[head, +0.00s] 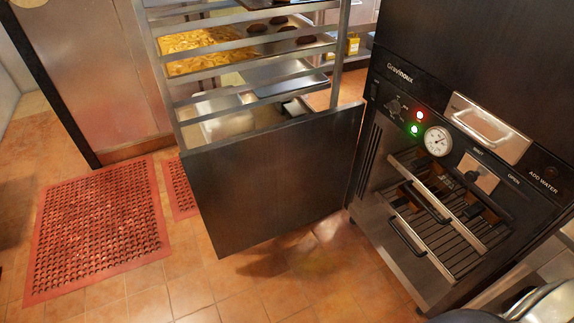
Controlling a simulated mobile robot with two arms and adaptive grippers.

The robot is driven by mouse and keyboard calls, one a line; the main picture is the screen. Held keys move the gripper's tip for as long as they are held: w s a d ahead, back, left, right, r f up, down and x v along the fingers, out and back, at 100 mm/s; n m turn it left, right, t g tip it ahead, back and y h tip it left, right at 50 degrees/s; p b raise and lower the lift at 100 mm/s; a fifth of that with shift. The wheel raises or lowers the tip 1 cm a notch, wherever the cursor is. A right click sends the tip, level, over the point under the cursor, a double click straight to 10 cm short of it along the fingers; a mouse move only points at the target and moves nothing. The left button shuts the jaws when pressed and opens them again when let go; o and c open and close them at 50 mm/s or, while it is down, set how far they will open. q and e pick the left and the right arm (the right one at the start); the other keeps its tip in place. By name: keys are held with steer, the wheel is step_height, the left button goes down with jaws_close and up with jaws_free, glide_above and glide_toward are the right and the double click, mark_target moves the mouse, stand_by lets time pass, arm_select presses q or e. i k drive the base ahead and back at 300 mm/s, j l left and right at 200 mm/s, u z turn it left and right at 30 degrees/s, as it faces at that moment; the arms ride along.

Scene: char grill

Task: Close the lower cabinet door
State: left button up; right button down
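The lower door looks to be the dark, flat panel (272,185) in the middle of the head view. It stands swung out from the left side of the dark Gravinoux cabinet (440,165), with its right edge near the cabinet's front left edge. Its lower edge hangs over the tiled floor. No handle shows on the side facing me. Neither of my grippers can be made out in this view.
A metal rack (160,75) with trays of food stands behind the panel. Red perforated mats (100,225) lie at the left. Two handled racks (440,225) sit in the cabinet front. Tiled floor (260,290) is clear before the panel.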

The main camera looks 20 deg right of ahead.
mark_target(250, 189)
steer(key=z, duration=0.45)
steer(key=i+j+z, duration=0.1)
steer(key=z, duration=0.3)
steer(key=j+z, duration=0.1)
steer(key=z, duration=0.35)
steer(key=j+z, duration=0.1)
steer(key=z, duration=0.3)
steer(key=j+z, duration=0.25)
steer(key=j, duration=0.2)
steer(key=j+z, duration=0.25)
steer(key=j, duration=0.25)
steer(key=j+z, duration=0.25)
steer(key=j, duration=0.25)
steer(key=j+z, duration=0.25)
steer(key=j, duration=0.2)
steer(key=k+j+z, duration=0.3)
steer(key=j+z, duration=0.25)
steer(key=j, duration=0.3)
steer(key=k+j, duration=0.2)
steer(key=j, duration=0.2)
steer(key=k+j, duration=0.15)
steer(key=j, duration=0.25)
steer(key=k+j, duration=0.2)
steer(key=j, duration=0.15)
steer(key=k+j, duration=0.2)
steer(key=j, duration=0.2)
steer(key=k+j, duration=0.2)
steer(key=j, duration=0.2)
